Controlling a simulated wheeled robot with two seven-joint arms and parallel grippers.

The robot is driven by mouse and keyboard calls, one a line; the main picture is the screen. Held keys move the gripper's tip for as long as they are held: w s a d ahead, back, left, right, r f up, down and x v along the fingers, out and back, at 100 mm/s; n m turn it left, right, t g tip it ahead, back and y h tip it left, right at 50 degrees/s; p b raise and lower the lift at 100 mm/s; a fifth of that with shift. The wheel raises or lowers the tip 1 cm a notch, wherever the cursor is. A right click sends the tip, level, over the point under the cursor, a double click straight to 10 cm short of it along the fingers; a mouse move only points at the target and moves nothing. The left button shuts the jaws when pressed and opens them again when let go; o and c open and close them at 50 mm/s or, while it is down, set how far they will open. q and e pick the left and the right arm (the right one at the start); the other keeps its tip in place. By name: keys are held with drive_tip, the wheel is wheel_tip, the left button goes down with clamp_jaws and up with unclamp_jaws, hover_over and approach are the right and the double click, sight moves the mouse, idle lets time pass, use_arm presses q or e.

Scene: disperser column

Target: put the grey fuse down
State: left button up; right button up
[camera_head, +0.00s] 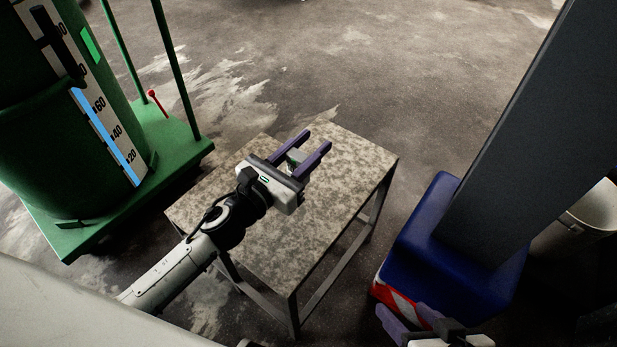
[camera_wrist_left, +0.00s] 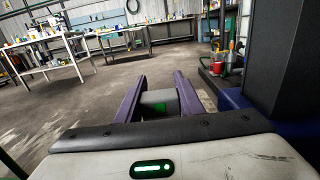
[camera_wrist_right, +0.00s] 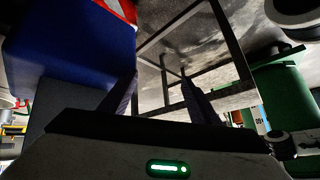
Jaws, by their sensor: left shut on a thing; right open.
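The grey fuse (camera_wrist_left: 158,97) is a grey block with a green patch, held between the purple fingers of my left gripper (camera_wrist_left: 159,78). In the head view my left gripper (camera_head: 318,140) is over the far part of a speckled metal table (camera_head: 262,245). The fuse shows only as a small grey-green piece (camera_head: 295,156) between the fingers there. I cannot tell how far it is above the tabletop. My right gripper (camera_head: 403,310) is open and empty at the bottom right, beside the blue base, and its fingers also show in the right wrist view (camera_wrist_right: 159,75).
A green tank (camera_head: 50,140) with a blue level scale stands on a green platform left of the table. A dark column (camera_head: 530,130) on a blue base (camera_head: 425,240) stands to the right, with a pale bucket (camera_head: 590,220) behind it. The tabletop around my left gripper looks bare.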

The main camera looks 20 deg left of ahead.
use_arm(q)
wheel_tip(320, 180, down, 5)
drive_tip(key=shift+f+b, duration=0.15)
drive_tip(key=shift+b, duration=1.1)
drive_tip(key=shift+f, duration=0.25)
drive_tip(key=o, duration=1.1)
use_arm(e)
drive_tip(key=shift+w+a+r+t+y, duration=0.25)
drive_tip(key=shift+a+r+y, duration=0.1)
drive_tip(key=shift+a+r, duration=0.2)
drive_tip(key=shift+w+a+r+t+y, duration=0.25)
drive_tip(key=shift+a+r+y, duration=0.1)
drive_tip(key=shift+a+r, duration=0.15)
drive_tip(key=shift+r, duration=0.1)
